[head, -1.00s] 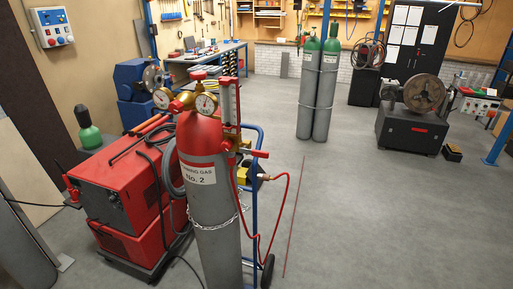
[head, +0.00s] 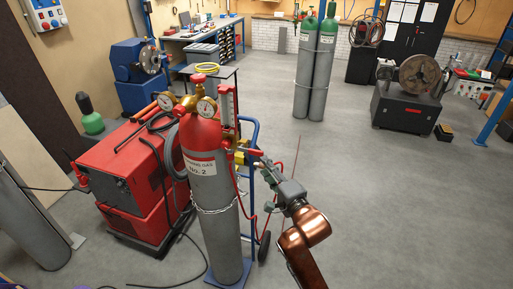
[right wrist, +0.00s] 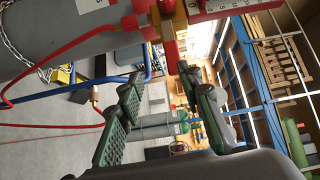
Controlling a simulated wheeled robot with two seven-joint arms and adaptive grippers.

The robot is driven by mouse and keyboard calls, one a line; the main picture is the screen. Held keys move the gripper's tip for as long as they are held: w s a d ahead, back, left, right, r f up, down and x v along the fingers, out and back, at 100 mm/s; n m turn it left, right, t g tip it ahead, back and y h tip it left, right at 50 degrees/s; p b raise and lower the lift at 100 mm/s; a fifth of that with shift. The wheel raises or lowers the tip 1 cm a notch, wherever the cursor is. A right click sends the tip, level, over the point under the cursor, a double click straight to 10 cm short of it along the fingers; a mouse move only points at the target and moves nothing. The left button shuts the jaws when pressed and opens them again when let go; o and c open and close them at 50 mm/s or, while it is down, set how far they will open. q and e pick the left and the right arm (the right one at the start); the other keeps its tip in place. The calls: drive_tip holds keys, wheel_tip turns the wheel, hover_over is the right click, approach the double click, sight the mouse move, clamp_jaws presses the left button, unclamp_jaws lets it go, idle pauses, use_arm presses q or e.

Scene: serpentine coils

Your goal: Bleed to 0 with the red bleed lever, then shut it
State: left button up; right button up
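The red gas cylinder labelled No. 2 (head: 203,140) stands upright on a blue cart, with two round gauges, the left one (head: 181,113) and the right one (head: 206,106); their readings are too small to tell. A clear-fronted flow tube (head: 226,105) stands right of them. My right gripper (head: 255,158) is at the fitting below the tube and partly hides it. In the right wrist view the gripper (right wrist: 160,78) is open, with the red bleed lever (right wrist: 171,52) ahead between its fingertips; I cannot tell whether they touch. My left gripper is out of view.
A red hose (right wrist: 45,62) runs from the fitting past the cart, close to my right arm. A red welding machine (head: 130,180) stands left of the cylinder. Two green-topped cylinders (head: 316,70) stand behind.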

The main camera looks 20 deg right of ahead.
sight(257, 154)
drive_tip(key=w, duration=0.2)
drive_tip(key=w+a+r, duration=0.1)
drive_tip(key=w, duration=0.1)
drive_tip(key=w+r+p, duration=0.1)
drive_tip(key=w, duration=0.2)
drive_tip(key=shift+a, duration=0.35)
drive_tip(key=shift+f, duration=0.1)
clamp_jaws()
idle(0.5)
